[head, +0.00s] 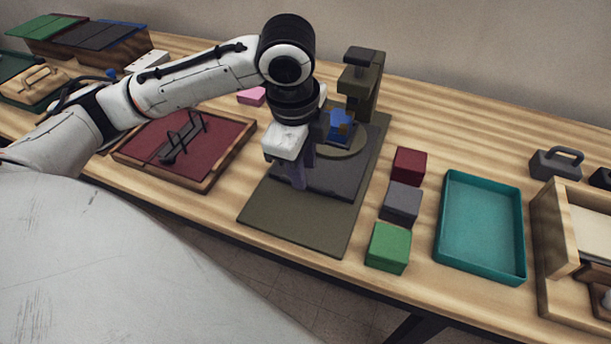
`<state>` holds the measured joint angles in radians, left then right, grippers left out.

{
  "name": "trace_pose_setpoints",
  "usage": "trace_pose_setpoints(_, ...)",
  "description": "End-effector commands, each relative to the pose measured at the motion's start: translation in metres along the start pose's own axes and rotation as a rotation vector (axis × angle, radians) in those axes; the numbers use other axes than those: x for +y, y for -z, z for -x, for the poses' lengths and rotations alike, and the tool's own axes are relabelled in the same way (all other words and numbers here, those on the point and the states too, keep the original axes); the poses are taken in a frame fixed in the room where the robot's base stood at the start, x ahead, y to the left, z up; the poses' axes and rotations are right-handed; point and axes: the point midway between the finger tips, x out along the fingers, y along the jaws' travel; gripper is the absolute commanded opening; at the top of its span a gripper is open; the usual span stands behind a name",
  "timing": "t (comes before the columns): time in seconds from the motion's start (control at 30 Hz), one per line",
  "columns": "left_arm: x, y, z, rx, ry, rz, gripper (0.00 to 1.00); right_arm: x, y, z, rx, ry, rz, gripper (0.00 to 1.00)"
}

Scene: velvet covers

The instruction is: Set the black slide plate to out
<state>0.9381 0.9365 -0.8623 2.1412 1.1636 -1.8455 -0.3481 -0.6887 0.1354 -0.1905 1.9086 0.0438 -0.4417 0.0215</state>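The black slide plate (335,182) lies flat on an olive base (300,233) in the middle of the table. A tan round disc (352,148) with a blue block (341,122) on it sits towards the plate's back, below the olive press column (361,88). My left gripper (299,184) points down at the plate's front left part. Its purplish fingers reach down close to the plate; whether they touch or hold anything there is hidden, and their gap cannot be made out. My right gripper is not in view.
Red (409,165), grey (401,203) and green (388,247) blocks stand right of the base, beside a teal tray (481,276). A dark red board (222,135) with a black rack lies left. A wooden drawer box (552,235) is far right. The base's front strip is clear.

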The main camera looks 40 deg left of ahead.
Motion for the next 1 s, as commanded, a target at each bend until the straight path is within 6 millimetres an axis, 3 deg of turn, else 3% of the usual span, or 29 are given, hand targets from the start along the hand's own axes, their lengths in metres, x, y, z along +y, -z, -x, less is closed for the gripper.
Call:
trace_pose_setpoints(0.2,0.001,0.000,-0.029,-0.001,-0.002,0.001,0.28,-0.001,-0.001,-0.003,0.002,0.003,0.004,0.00)
trace_pose_setpoints(0.57,0.000,0.000,-0.035,0.001,0.001,0.000,0.28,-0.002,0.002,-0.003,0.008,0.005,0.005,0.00)
trace_pose_setpoints(0.77,0.000,0.000,-0.034,0.001,0.001,0.000,0.00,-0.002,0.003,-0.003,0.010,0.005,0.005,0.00)
trace_pose_setpoints(1.0,0.000,0.000,-0.034,0.001,0.001,0.001,0.00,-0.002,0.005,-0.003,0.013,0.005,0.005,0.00)
